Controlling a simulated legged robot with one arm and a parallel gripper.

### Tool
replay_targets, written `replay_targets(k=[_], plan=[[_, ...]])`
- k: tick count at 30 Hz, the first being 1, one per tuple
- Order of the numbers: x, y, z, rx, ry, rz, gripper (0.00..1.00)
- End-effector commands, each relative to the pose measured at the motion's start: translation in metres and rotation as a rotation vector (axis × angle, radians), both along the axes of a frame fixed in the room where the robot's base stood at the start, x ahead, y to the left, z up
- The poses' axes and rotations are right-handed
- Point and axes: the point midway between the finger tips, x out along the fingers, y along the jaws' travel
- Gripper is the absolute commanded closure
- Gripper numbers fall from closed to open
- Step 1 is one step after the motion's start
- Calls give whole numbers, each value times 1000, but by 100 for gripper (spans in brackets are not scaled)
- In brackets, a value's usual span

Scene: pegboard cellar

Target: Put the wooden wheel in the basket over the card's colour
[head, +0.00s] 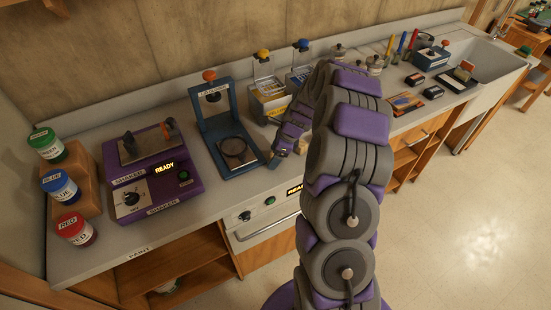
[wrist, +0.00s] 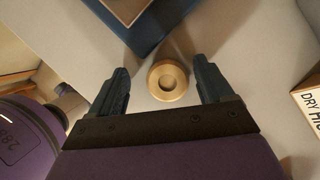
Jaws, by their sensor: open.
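The wooden wheel (wrist: 168,80), a pale ring with a round hole, lies flat on the grey worktop in the wrist view. My gripper (wrist: 163,71) is open, with one dark finger on each side of the wheel and visible gaps between. In the head view my gripper (head: 281,150) is low over the worktop, right of the blue press; the wheel cannot be made out there. Behind it stand two bin-like holders, one with a yellow knob (head: 262,54) and one with a blue knob (head: 301,45). I cannot tell which card the task means.
The blue-framed press (head: 213,112) stands close left of my gripper. A purple shaker (head: 150,170) and green, blue and red paint cans (head: 60,187) stand farther left. A labelled box (wrist: 308,92) is at the right in the wrist view. A sink (head: 488,62) is far right.

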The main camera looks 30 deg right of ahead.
Motion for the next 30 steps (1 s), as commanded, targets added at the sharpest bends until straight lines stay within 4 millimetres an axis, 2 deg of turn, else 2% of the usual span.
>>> replay_targets(k=[4, 10, 24, 30], plan=[[1, -10, 0, 9, -2, -3, 21], [1, -17, -2, 17, -2, -5, 40], [0, -6, -2, 6, 2, 0, 84], [1, -10, -1, 11, 1, -1, 84]])
